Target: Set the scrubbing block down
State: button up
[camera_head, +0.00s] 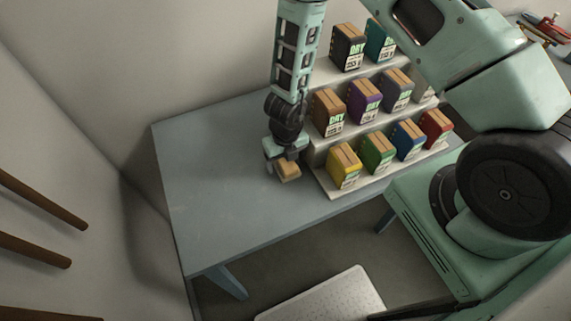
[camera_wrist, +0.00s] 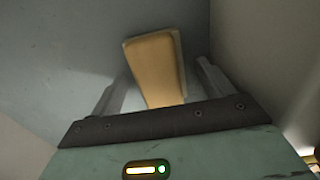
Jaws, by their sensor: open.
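The scrubbing block (camera_head: 289,170) is a small tan block at the left end of the stepped shelf, over the blue-grey table (camera_head: 215,215). In the wrist view the block (camera_wrist: 157,68) lies between the two fingers, with a visible gap on each side. My gripper (camera_head: 284,163) is open and points down at the block; its fingers also show in the wrist view (camera_wrist: 160,85). The block appears to rest on the table top. The block's near end is hidden behind the gripper body in the wrist view.
A stepped shelf (camera_head: 322,182) holds several coloured boxes, with a yellow box (camera_head: 343,168) closest to my gripper. The table's left part is clear. A wall stands behind the table. Brown wooden legs (camera_head: 40,200) show at the far left, and a white perforated panel (camera_head: 325,298) lies below.

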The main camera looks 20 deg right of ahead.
jog(key=shift+f, duration=0.3)
jog(key=c, duration=1.2)
jog(key=shift+r, duration=0.15)
